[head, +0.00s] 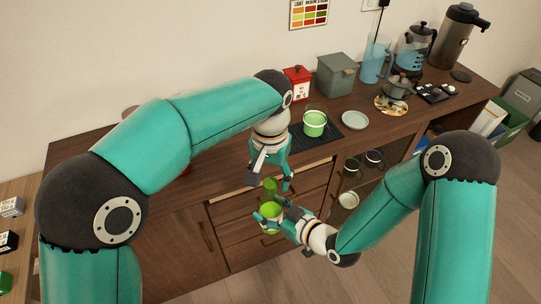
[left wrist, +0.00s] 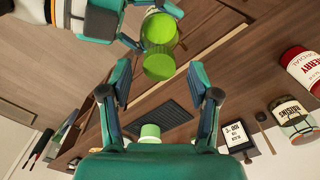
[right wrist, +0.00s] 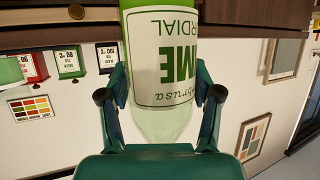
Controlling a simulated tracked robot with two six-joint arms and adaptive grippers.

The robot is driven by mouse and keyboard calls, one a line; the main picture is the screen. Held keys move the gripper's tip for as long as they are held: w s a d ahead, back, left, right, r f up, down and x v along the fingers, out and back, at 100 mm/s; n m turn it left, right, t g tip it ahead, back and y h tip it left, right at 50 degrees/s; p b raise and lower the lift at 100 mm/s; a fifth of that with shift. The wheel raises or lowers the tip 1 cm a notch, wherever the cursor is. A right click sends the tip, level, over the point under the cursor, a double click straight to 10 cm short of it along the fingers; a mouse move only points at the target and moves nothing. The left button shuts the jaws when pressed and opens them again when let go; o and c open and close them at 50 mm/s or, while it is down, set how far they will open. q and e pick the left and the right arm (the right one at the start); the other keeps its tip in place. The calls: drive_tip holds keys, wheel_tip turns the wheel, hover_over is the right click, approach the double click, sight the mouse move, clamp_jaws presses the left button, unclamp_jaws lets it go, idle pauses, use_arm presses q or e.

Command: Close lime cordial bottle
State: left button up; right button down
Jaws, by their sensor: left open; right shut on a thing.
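The lime cordial bottle (head: 271,210) is held in the air in front of the drawers. Its label shows upside down in the right wrist view (right wrist: 162,60), with a clear tapering part below the label. My right gripper (head: 269,214) is shut around the bottle's body. A green cap (head: 270,186) shows above the bottle; it is a round green face in the left wrist view (left wrist: 159,67). I cannot tell whether it is seated on the neck.
The wooden sideboard (head: 225,168) stands behind both grippers. On it are a green cup (head: 314,123) on a black ribbed mat (head: 330,133), a pale saucer (head: 355,120), a red tin (head: 298,82) and a grey-green box (head: 339,74). Open floor lies at right.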

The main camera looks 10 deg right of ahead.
use_arm(q)
wheel_tip(320, 180, up, 11)
drive_tip(key=shift+f, duration=0.2)
idle(0.6)
drive_tip(key=f, duration=0.3)
drive_tip(key=s+f+m, duration=0.1)
drive_tip(key=f, duration=0.2)
drive_tip(key=a+f+m+h, duration=0.1)
drive_tip(key=f, duration=0.2)
drive_tip(key=shift+s+a+f, duration=0.1)
drive_tip(key=shift+s, duration=0.15)
drive_tip(key=s+a+f+n+h, duration=0.1)
drive_tip(key=s+a+f, duration=0.15)
drive_tip(key=f, duration=0.65)
drive_tip(key=s+a+f+h, duration=0.1)
drive_tip(key=s+a+f, duration=0.15)
drive_tip(key=f, duration=0.65)
use_arm(e)
drive_tip(key=shift+w, duration=0.1)
drive_tip(key=shift+r, duration=0.1)
use_arm(q)
drive_tip(key=s+a+f+n+h, duration=0.1)
drive_tip(key=s+a+f+n, duration=0.7)
drive_tip(key=f, duration=0.7)
drive_tip(key=s+a, duration=0.2)
drive_tip(key=s, duration=0.1)
drive_tip(key=shift+s+a+n+t, duration=0.15)
drive_tip(key=shift+s+n+t, duration=0.15)
